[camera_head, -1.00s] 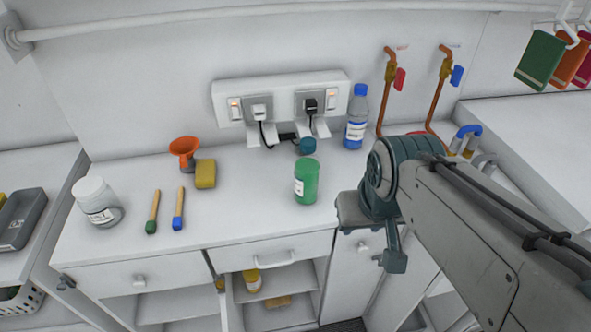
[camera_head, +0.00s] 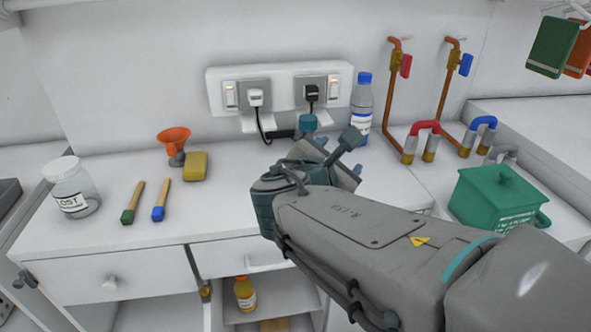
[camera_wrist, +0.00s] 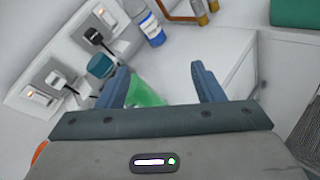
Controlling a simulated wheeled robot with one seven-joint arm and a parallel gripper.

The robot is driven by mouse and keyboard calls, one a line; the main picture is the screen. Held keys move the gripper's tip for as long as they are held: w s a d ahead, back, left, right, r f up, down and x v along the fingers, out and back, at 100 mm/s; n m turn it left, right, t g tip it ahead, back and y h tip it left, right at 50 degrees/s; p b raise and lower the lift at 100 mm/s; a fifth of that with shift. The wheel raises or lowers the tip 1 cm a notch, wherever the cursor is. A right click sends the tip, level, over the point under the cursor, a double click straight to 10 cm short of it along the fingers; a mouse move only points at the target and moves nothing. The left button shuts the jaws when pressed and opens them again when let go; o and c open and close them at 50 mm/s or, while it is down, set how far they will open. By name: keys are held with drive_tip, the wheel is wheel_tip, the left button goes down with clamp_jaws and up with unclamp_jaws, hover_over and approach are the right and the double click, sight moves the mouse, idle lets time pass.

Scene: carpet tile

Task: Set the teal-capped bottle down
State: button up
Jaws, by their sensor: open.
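My gripper (camera_head: 336,145) is open over the counter, in front of the sockets. In the wrist view its two fingers (camera_wrist: 162,78) are spread apart. A translucent green bottle body (camera_wrist: 147,91) shows beside and beyond the left finger, low between the fingers; my gripper hides part of it. A round teal cap-like piece (camera_wrist: 100,65) is just left of the left finger, and it also shows in the head view (camera_head: 308,124). I cannot tell whether the teal piece is joined to the green body. My gripper and arm hide the green body in the head view.
A blue-capped bottle (camera_head: 362,105) stands close behind my gripper. Plugged sockets (camera_head: 280,92) line the wall.

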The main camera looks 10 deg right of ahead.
sight(309, 117)
drive_tip(key=w+a+n+t+y+b, duration=0.2)
drive_tip(key=w+a+n+t+b, duration=0.15)
drive_tip(key=a+n, duration=0.4)
drive_tip(key=shift+n+t, duration=0.35)
drive_tip(key=shift+t, duration=0.1)
drive_tip(key=x, duration=0.9)
drive_tip(key=d+p+x, duration=0.1)
drive_tip(key=x, duration=0.4)
drive_tip(key=shift+s+r, duration=0.25)
drive_tip(key=shift+a+r, duration=0.1)
clamp_jaws()
